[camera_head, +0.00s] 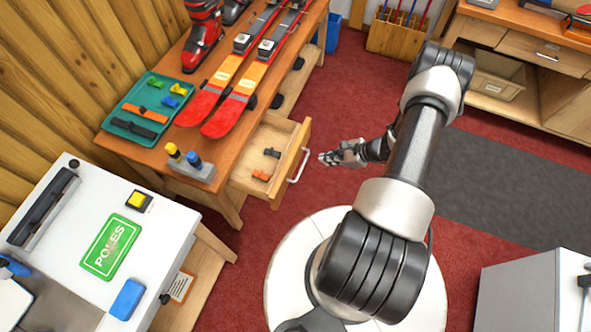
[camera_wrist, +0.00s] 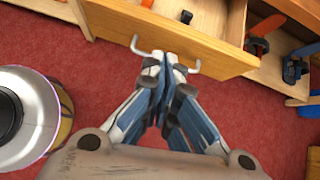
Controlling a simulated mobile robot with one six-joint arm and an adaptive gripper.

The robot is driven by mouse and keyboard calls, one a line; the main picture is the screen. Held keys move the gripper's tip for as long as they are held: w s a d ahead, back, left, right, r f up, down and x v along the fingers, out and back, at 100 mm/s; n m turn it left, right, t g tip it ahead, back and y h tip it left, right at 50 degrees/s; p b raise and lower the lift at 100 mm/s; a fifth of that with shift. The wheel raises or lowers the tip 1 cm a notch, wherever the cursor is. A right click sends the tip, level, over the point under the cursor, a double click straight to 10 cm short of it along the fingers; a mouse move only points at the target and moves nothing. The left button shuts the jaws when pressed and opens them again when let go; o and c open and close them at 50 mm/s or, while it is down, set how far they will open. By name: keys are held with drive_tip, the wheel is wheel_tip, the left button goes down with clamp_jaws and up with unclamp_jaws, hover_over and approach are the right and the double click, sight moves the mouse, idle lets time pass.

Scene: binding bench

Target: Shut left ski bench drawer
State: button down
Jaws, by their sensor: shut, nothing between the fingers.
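The left drawer (camera_head: 262,176) of the wooden ski bench (camera_head: 150,155) stands pulled out in the head view. A black item and an orange item lie inside it. Its pale bar handle (camera_head: 299,166) is on the front. My gripper (camera_head: 326,158) is shut and empty, just right of the handle and pointing at it, with a small gap in that view. In the wrist view my closed fingertips (camera_wrist: 168,62) overlap the middle of the handle (camera_wrist: 139,49) before the drawer front (camera_wrist: 185,40). Whether they touch is unclear.
Red skis (camera_head: 225,108), a ski boot (camera_head: 203,38) and a green tray (camera_head: 135,125) are on the bench top. A white table (camera_head: 160,225) stands at lower left. Red carpet (camera_head: 335,100) is free around the drawer. A grey cabinet (camera_head: 530,295) is at lower right.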

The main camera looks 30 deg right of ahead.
wheel_tip(320, 180, down, 3)
drive_tip(key=s+m, duration=0.1)
drive_tip(key=s, duration=0.1)
drive_tip(key=b, duration=0.2)
approach(290, 169)
drive_tip(key=shift+m, duration=0.3)
drive_tip(key=x, duration=0.5)
drive_tip(key=shift+s+d+f, duration=0.1)
drive_tip(key=shift+d+f, duration=0.1)
drive_tip(key=shift+f, duration=0.15)
drive_tip(key=w+a+b, duration=0.7)
drive_tip(key=w+a, duration=0.5)
drive_tip(key=w, duration=0.3)
drive_tip(key=shift+w, duration=0.2)
